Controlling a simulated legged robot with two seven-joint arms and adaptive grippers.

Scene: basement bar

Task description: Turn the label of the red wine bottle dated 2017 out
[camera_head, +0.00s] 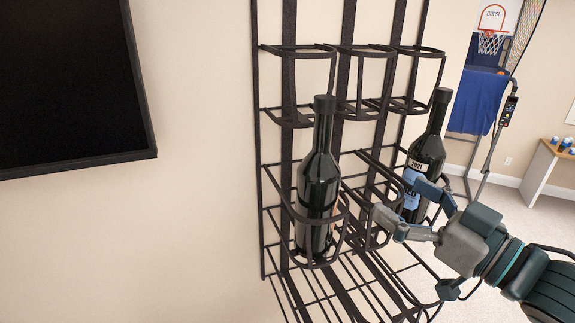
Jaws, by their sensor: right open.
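A dark wine bottle (318,185) stands upright in a ring of the black wire rack (290,85). Its visible side is plain dark glass; a thin pale sliver at its right edge may be label, and no date can be read. A second dark bottle (427,150) stands in the rack further right, its label showing 2021 above a blue part. My right gripper (406,203) is open, its fingers pointing left, in front of the lower part of the 2021 bottle and right of the plain-sided bottle. It holds nothing. My left gripper is out of view.
The rack's upper rings and the ring between the bottles are empty. Black bars and hoops surround the bottles. A dark screen (70,85) hangs on the left wall. A basketball hoop (490,40) and a table (545,170) stand behind at right.

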